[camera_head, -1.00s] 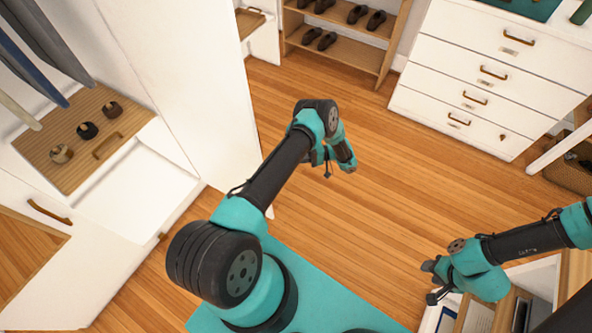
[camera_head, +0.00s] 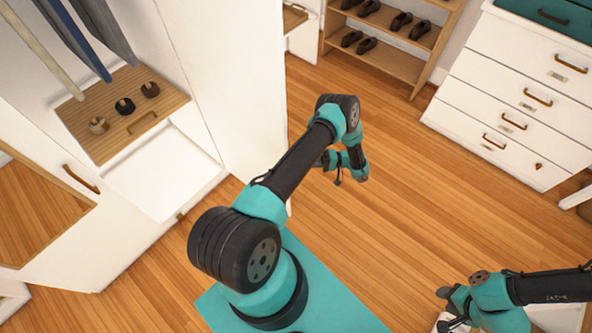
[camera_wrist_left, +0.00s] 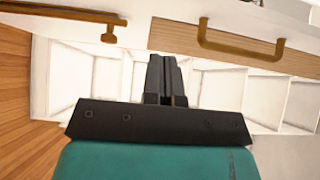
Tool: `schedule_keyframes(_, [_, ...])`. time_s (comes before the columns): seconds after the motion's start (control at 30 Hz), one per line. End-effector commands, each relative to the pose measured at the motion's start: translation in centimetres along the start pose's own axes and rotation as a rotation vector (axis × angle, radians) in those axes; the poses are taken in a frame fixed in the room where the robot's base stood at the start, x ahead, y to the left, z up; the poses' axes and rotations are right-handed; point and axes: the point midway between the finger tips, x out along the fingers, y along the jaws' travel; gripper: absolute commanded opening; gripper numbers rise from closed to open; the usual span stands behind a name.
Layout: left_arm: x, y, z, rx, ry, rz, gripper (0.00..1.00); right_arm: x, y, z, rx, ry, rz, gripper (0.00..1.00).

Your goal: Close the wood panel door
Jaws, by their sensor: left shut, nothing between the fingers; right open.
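The left wrist view shows a white panel edge with a bronze handle (camera_wrist_left: 62,13) along the top left. In the left wrist view my left gripper (camera_wrist_left: 166,68) is shut and empty, below the handles. My right gripper (camera_head: 446,308) is open at the lower right, far from the door.
Shoe shelves (camera_head: 395,52) and a white drawer chest (camera_head: 510,110) stand at the back. The middle floor is clear.

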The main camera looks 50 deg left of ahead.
Motion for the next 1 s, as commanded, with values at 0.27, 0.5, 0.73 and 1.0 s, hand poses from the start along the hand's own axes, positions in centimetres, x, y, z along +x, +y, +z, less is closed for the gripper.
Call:
schedule_keyframes(0.27, [4.9, 0.0, 0.0, 0.002, -0.002, -0.002, 0.0, 0.0, 0.0, 0.0, 0.0, 0.0, 0.0, 0.43])
schedule_keyframes(0.5, [7.0, 0.0, 2.1, 0.002, 0.001, 0.0, 0.0, 0.0, 0.0, 0.0, 0.0, 0.0, 0.0, 0.43])
schedule_keyframes(0.73, [7.8, 0.0, 2.9, 0.001, 0.0, 0.001, 0.0, 0.0, 0.0, 0.0, 0.0, 0.0, 0.0, 0.43])
schedule_keyframes(1.0, [7.8, 0.0, 2.9, 0.0, 0.0, 0.001, 0.0, 0.0, 0.0, 0.0, 0.0, 0.0, 0.0, 0.43])
